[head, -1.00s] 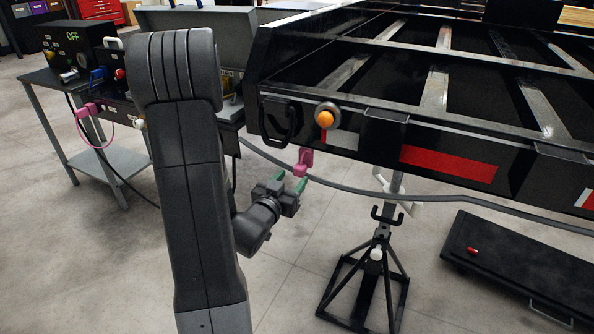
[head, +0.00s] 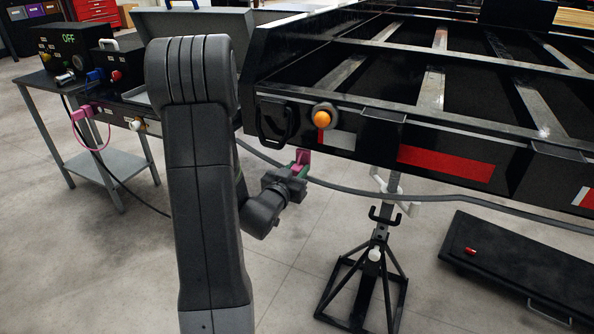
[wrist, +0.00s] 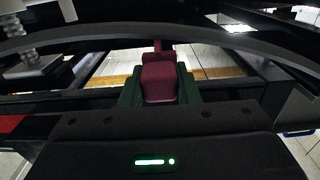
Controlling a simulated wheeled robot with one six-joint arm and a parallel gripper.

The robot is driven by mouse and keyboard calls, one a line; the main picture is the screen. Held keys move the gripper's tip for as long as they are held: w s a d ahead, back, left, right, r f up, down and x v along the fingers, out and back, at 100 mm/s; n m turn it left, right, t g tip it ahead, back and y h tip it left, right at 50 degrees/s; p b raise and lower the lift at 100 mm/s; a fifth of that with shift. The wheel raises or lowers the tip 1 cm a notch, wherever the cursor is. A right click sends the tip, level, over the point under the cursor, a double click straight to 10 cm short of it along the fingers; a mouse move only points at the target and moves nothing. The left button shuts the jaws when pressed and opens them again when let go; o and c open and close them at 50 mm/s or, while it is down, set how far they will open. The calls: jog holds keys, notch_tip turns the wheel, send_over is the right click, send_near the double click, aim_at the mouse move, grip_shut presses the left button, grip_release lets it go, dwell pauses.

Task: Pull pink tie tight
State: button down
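The pink tie (head: 303,157) hangs at the grey cable (head: 345,191) below the front corner of the black trailer frame (head: 262,84). My gripper (head: 299,171) is up at the tie, with its green fingertips at the tie's lower part. In the wrist view the tie's dark pink block (wrist: 159,82) sits between the two green fingertips, which appear to press against both its sides. My gripper looks shut on it. The cable also crosses the top of the wrist view (wrist: 230,36). My arm hides part of the cable in the head view.
Another pink tie (head: 80,113) with a thin loop hangs at the side table (head: 110,170) on the left. A black jack stand (head: 372,255) stands right of my gripper. A dark creeper board (head: 520,270) lies on the floor at the right. The floor between is clear.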

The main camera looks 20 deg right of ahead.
aim_at(294, 173)
jog(key=shift+b+v, duration=0.65)
jog(key=shift+v, duration=1.6)
jog(key=c, duration=1.1)
grip_release()
jog(key=p+v, duration=0.1)
jog(key=v, duration=1.2)
jog(key=shift+s+a, duration=0.2)
jog(key=shift+a, duration=0.15)
jog(key=b+x, duration=0.1)
jog(key=x, duration=1.3)
jog(key=shift+s+a, duration=0.1)
jog(key=shift+s, duration=0.05)
